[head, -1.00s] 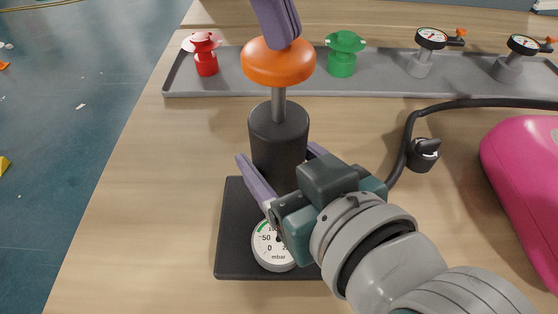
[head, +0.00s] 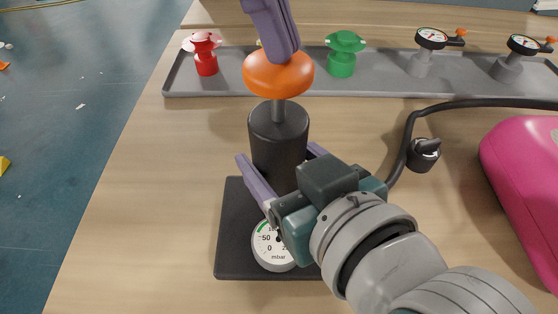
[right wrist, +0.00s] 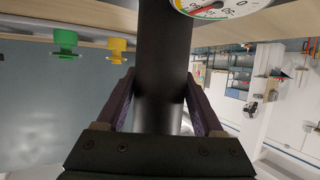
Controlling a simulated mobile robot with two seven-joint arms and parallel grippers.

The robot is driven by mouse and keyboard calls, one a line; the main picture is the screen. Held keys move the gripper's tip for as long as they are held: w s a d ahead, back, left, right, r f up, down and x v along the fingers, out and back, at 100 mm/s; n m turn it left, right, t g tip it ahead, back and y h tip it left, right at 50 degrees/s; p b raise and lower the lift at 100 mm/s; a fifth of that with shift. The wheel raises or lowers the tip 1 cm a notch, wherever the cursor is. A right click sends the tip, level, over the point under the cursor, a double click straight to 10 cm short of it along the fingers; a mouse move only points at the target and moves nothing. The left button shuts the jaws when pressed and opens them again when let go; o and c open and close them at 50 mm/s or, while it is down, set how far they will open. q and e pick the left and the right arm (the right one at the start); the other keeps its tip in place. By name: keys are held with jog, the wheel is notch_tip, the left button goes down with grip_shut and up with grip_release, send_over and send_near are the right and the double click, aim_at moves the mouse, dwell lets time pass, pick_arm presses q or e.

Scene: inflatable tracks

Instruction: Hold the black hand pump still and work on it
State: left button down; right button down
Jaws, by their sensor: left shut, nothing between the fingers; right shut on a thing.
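The black hand pump (head: 279,138) stands upright on its dark square base, with a round mbar gauge (head: 273,247) at the front. An orange knob (head: 277,74) tops its grey rod, a short length of which shows above the cylinder. My left gripper (head: 284,57) comes down from above, shut and empty, its purple fingertips touching the knob's top. My right gripper (head: 279,155) is shut around the pump cylinder. In the right wrist view the fingers flank the dark cylinder (right wrist: 163,60), with the gauge (right wrist: 215,6) at the top. My right arm hides part of the base.
A grey tray (head: 385,88) at the back holds a red valve (head: 205,60), a green valve (head: 342,60) and two small gauges. A black hose with a nozzle (head: 423,155) and a pink inflatable (head: 525,175) lie right. The wooden table's left side is clear.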

pick_arm(q)
jog(key=shift+r, duration=2.9)
jog(key=shift+f, duration=0.1)
jog(key=shift+r, duration=0.2)
dwell(0.5)
notch_tip(320, 180, up, 5)
jog(key=shift+f, duration=0.1)
dwell(0.5)
pick_arm(e)
grip_release()
